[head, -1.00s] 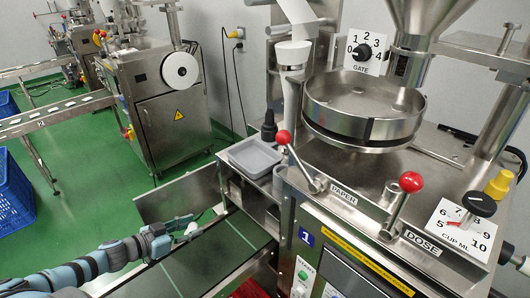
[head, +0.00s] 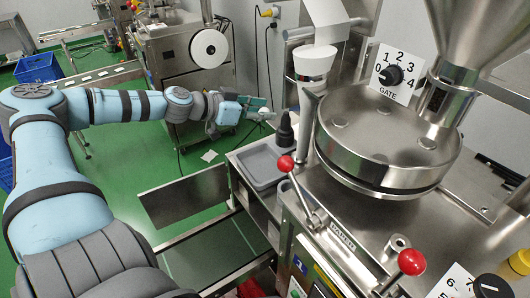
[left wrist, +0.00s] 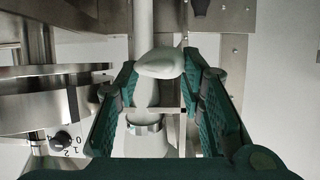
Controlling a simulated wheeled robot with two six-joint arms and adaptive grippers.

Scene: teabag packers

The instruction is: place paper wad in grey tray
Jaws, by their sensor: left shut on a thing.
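My left gripper (head: 258,108) reaches in from the left, raised behind the grey tray (head: 243,163) in the head view. It is shut on a small whitish paper wad (head: 263,115). In the left wrist view, the wad (left wrist: 160,63) sits between the two green fingertips (left wrist: 158,75). The grey tray is shallow and looks empty on the steel ledge, apart from the wad and nearer in the picture. My right gripper is not in view.
A dark bottle (head: 285,132) stands right beside the tray. The white paper funnel (head: 315,62) rises behind it. A red-knobbed lever (head: 286,164) and the round steel hopper pan (head: 385,145) are to the right. A dark conveyor belt (head: 215,250) runs below.

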